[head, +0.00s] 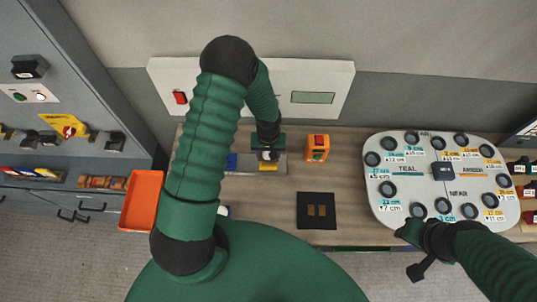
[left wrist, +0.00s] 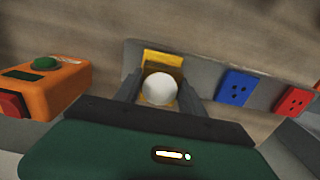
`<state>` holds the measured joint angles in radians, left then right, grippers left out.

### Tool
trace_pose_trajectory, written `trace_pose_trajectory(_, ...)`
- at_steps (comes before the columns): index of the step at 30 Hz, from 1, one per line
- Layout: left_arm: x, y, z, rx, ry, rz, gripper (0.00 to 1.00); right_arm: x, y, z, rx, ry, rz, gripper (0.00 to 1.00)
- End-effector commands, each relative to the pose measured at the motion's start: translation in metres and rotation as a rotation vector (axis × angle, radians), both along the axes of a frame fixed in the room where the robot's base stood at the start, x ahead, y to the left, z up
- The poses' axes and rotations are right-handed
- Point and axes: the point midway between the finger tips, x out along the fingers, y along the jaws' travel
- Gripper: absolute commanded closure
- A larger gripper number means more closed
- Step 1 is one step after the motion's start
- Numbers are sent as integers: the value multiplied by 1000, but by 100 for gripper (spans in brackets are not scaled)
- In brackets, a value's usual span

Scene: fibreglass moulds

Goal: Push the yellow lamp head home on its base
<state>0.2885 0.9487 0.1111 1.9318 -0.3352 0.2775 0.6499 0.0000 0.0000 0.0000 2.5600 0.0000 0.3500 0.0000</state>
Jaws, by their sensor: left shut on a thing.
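My left gripper (head: 268,153) points down over a grey rail (head: 282,163) on the bench. In the left wrist view its two dark fingers (left wrist: 159,92) are shut on the lamp head (left wrist: 160,89), a white dome with a little yellow showing at its lower edge. A yellow base (left wrist: 163,58) on the rail shows just beyond the dome; it also shows below the gripper in the head view (head: 268,167). Whether the lamp head touches the base is hidden. My right gripper (head: 411,236) is beside the front edge of the round-cornered panel; its fingers are unclear.
Blue (left wrist: 236,88) and red (left wrist: 294,100) sockets sit along the rail. An orange box (head: 317,148) with a button stands close beside the left gripper. A black pad (head: 317,211) lies nearer. The labelled panel (head: 407,176) fills the right; an orange bin (head: 139,201) is left.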

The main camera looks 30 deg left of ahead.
Motion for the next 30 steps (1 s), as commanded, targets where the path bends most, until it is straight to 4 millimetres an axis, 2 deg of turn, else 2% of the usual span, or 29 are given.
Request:
trace_pose_trajectory(11,0,0,-9,0,0,0,88,0,0,-7,0,0,0,64)
trace_pose_trajectory(12,0,0,-8,1,-1,0,49,0,0,-6,0,0,0,64)
trace_pose_trajectory(17,0,0,-8,0,0,0,28,0,0,-6,0,0,0,64)
trace_pose_trajectory(26,0,0,-7,0,0,0,27,0,0,-6,0,0,0,64)
trace_pose_trajectory(30,1,0,3,0,-2,1,27,0,0,-10,0,0,0,64)
